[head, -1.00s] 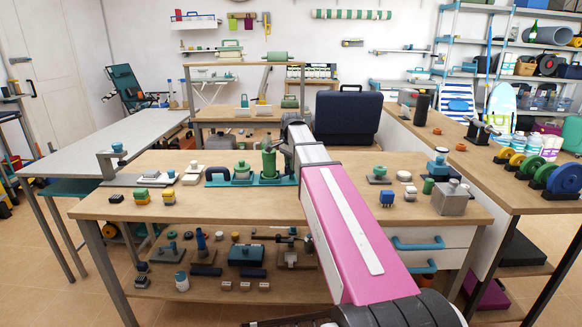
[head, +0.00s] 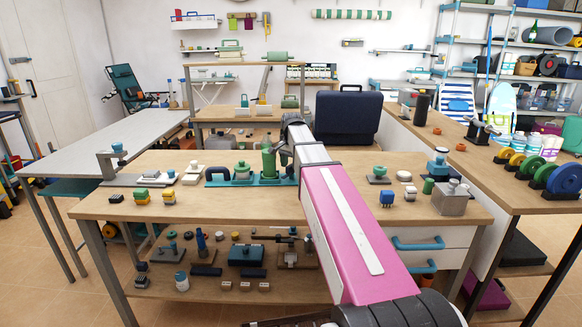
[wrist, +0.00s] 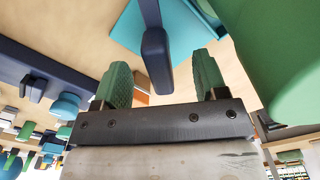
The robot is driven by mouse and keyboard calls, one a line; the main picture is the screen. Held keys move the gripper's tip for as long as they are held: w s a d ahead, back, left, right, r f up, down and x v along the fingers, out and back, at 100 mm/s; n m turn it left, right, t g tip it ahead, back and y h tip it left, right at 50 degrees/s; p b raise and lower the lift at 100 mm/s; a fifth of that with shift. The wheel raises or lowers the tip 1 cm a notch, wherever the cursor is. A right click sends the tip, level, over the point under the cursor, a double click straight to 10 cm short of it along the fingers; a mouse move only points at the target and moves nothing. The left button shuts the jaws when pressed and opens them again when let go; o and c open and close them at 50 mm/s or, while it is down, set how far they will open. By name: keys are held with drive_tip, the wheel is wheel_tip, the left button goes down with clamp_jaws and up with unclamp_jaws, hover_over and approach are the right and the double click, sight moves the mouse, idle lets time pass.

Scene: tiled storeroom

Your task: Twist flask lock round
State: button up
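A green flask (head: 268,161) stands upright on a teal base (head: 222,183) on the wooden workbench. A large green curved surface at the right of the wrist view (wrist: 285,55) looks like its near side. My gripper (wrist: 160,78) is open, with its two green fingers apart. A dark blue lever-like piece (wrist: 156,60), possibly the flask lock, shows between the fingers with gaps on both sides.
A teal-lidded pot (head: 242,171) and a dark blue handle (head: 216,173) share the base left of the flask. Small blocks (head: 141,195) stand front left. A grey metal box (head: 451,198) is at the right. A dark blue case (head: 347,120) stands behind.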

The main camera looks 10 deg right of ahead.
drive_tip(key=shift+r, duration=3.55)
drive_tip(key=shift+c, duration=0.3)
drive_tip(key=shift+c, duration=1.3)
wheel_tip(320, 180, up, 2)
drive_tip(key=shift+r, duration=0.25)
drive_tip(key=shift+f, duration=4.8)
drive_tip(key=c, duration=0.9)
